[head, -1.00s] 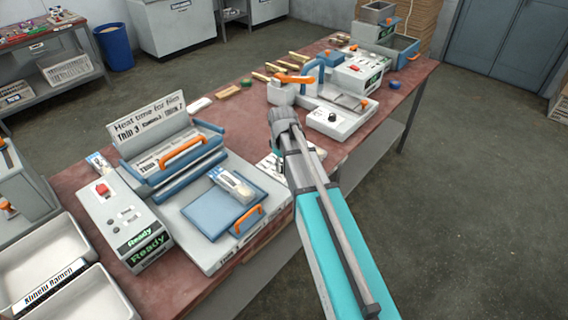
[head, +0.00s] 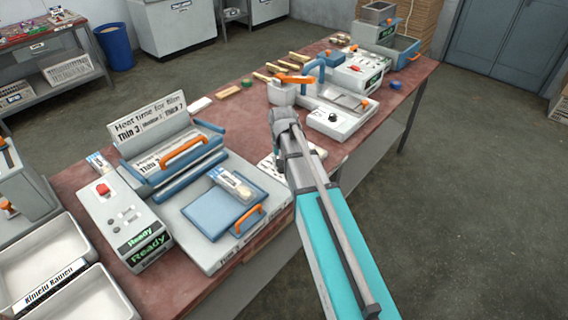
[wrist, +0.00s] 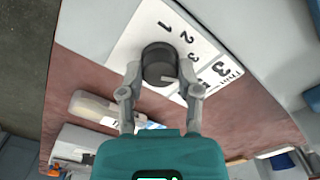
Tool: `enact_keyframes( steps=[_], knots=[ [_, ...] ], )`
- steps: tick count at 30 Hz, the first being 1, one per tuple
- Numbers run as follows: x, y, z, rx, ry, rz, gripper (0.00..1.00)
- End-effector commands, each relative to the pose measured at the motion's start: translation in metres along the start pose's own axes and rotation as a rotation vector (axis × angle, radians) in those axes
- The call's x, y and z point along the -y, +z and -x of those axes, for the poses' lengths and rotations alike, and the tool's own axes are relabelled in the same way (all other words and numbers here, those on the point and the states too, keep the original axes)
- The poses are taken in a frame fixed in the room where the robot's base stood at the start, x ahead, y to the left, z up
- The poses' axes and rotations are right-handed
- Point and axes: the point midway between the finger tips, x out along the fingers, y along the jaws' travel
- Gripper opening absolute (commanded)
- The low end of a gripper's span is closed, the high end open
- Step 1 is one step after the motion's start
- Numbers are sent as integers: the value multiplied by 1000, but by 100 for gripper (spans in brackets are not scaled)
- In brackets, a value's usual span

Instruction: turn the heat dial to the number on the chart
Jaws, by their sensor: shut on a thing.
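The heat dial (wrist: 159,62) is a dark round knob with a pale pointer line, on a white plate (wrist: 133,42) printed with 1, 2, 3 and further numbers partly hidden. My gripper (wrist: 160,76) is shut on the knob, one finger on each side. The pointer line points to the right in the wrist view; I cannot tell which number it marks. In the head view my arm hides the knob. The chart (head: 147,117) stands upright on the sealing press; it reads "Heat time for film" with "Thin 3", a medium entry, and a last entry with 7.
The press with an orange handle (head: 183,153) and blue plate (head: 222,208) is left of my arm. A wrapped packet (head: 233,186) lies on that plate. A second machine (head: 332,117) stands beyond my gripper on the red table (head: 205,122). Floor is clear at right.

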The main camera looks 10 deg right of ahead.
Motion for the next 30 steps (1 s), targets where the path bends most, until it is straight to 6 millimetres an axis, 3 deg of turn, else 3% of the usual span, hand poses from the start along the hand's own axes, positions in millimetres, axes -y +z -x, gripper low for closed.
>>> enact_keyframes(
  steps=[30],
  knots=[
    [0, -4, 0, -8, -5, -943, 0]
  ],
)
